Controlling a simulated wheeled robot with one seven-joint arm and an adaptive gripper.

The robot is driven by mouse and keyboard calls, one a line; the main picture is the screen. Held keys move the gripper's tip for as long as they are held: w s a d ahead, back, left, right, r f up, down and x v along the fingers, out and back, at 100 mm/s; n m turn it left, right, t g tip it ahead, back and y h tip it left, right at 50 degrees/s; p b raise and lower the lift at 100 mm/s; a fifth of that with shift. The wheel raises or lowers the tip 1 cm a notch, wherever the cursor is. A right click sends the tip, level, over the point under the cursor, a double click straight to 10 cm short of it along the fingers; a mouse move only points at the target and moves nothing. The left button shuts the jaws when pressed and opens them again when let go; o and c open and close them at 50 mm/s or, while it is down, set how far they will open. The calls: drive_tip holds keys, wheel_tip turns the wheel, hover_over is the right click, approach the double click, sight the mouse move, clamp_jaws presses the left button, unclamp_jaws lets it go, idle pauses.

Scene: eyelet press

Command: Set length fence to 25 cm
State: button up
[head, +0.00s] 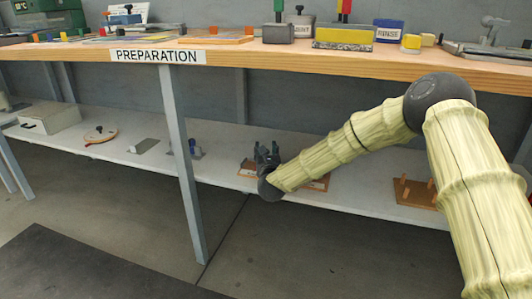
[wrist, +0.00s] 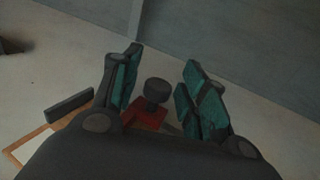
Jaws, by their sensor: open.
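The length fence seems to be the small device on the lower shelf (head: 350,195) under the bench. In the wrist view it shows a dark round knob (wrist: 157,91) on a red block (wrist: 149,116). A dark bar (wrist: 69,106) lies to the left, over a wood-edged board (wrist: 38,139). My gripper (head: 266,152) is low over the shelf, largely hiding the device in the head view. In the wrist view its teal-padded fingers (wrist: 158,85) are spread, with the knob between them and no visible contact. No scale reading is legible.
The bench top (head: 225,61) above my gripper carries blocks and tools, with a PREPARATION label (head: 157,57) on its front. A grey leg (head: 183,160) stands to the left. A wooden pegged piece (head: 414,192) sits on the shelf to the right.

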clamp_jaws()
drive_tip(key=shift+d, duration=0.1)
